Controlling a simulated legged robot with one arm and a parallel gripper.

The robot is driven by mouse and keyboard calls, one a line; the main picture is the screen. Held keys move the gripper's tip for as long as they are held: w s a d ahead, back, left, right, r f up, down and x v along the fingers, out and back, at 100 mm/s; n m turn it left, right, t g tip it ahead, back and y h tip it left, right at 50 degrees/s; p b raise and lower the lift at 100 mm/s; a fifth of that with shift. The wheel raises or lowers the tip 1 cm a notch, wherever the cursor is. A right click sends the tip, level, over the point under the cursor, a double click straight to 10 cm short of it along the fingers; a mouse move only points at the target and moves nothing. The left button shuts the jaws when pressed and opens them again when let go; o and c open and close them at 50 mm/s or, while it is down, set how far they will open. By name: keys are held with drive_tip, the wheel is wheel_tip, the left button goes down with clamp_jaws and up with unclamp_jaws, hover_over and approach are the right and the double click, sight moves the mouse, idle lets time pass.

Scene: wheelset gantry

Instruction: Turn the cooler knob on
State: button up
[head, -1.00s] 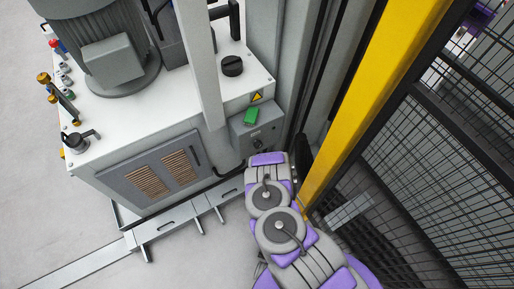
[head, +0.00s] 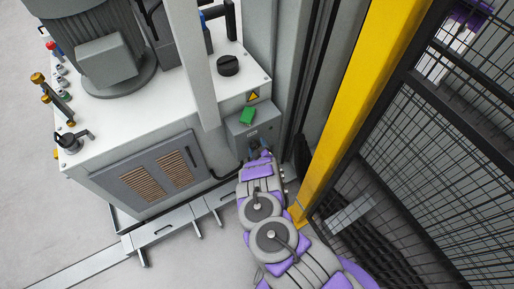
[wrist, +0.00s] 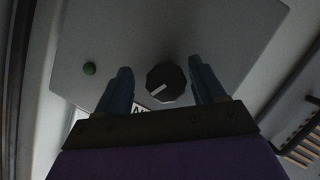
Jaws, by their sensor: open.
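The cooler knob (wrist: 166,82) is a dark round knob with a pale pointer line, on the face of a grey box. In the wrist view it sits between the two fingers of my gripper (wrist: 160,88), which are open and apart from it on both sides. The pointer slants to the lower left. A green light (wrist: 89,69) is left of the knob, and a partly hidden white label lies below it. In the head view the grey control box (head: 262,125) is on the machine's right side, with my gripper (head: 260,152) just in front of it. The knob cannot be made out there.
The white-topped machine (head: 175,95) with a grey motor (head: 105,55) stands at the left. A yellow post (head: 350,110) and black mesh fence (head: 430,160) are close on the right of my arm. Open floor (head: 40,200) lies at left.

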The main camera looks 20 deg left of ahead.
drive_tip(key=shift+a+f, duration=0.2)
drive_tip(key=shift+a, duration=0.4)
drive_tip(key=shift+c, duration=2)
drive_tip(key=shift+d+r, duration=0.1)
drive_tip(key=shift+d, duration=0.15)
drive_tip(key=c, duration=0.4)
drive_tip(key=shift+c, duration=1.2)
